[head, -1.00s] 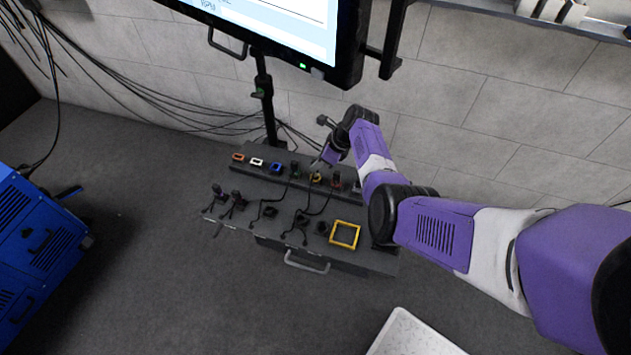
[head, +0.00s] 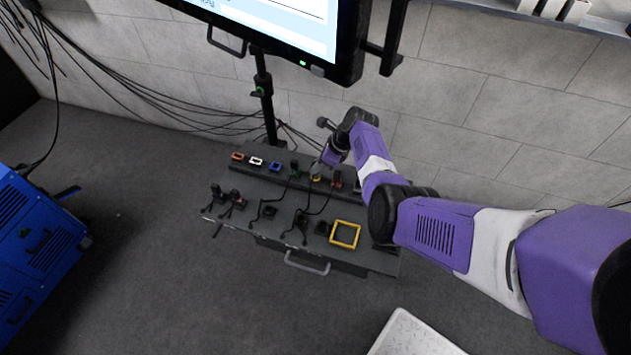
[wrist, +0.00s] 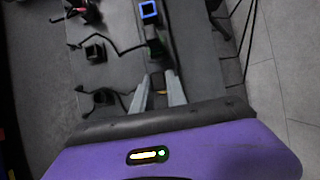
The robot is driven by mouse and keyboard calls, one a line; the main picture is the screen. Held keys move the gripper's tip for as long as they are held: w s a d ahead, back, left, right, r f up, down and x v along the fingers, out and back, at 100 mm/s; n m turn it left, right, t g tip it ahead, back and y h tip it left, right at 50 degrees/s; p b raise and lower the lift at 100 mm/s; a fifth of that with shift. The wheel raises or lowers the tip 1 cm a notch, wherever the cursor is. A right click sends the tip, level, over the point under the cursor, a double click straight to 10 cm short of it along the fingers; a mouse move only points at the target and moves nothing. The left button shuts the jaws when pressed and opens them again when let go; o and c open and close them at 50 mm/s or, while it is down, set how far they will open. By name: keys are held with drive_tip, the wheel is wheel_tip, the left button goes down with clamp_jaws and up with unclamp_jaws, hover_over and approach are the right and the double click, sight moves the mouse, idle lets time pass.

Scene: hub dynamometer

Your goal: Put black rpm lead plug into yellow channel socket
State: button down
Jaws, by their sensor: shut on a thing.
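The yellow channel socket (head: 316,178) is in the rear row of the panel in the head view, between a green-marked plugged socket and a red one. My gripper (head: 321,168) is right at it, pointing down. In the wrist view the two fingers of my gripper (wrist: 165,88) are close together, with a small yellowish patch between them. They are shut on the black rpm lead plug, which is mostly hidden by the fingers. A black lead (wrist: 122,96) runs toward them. I cannot tell how far the plug is in the socket.
Orange (head: 238,156), white (head: 256,161) and blue (head: 275,166) sockets sit to the left in the same row. A green-marked plug (head: 294,170) and a red one (head: 337,180) stand on either side. A yellow square frame (head: 345,234) and several loose leads lie in front.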

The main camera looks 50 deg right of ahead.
drive_tip(key=shift+f+b, duration=0.6)
drive_tip(key=shift+f, duration=0.25)
drive_tip(key=shift+r, duration=0.1)
drive_tip(key=c, duration=1.3)
unclamp_jaws()
drive_tip(key=shift+o, duration=0.2)
drive_tip(key=p+v, duration=0.2)
drive_tip(key=v, duration=0.5)
drive_tip(key=shift+s+r+p, duration=0.2)
drive_tip(key=shift+r+p, duration=0.15)
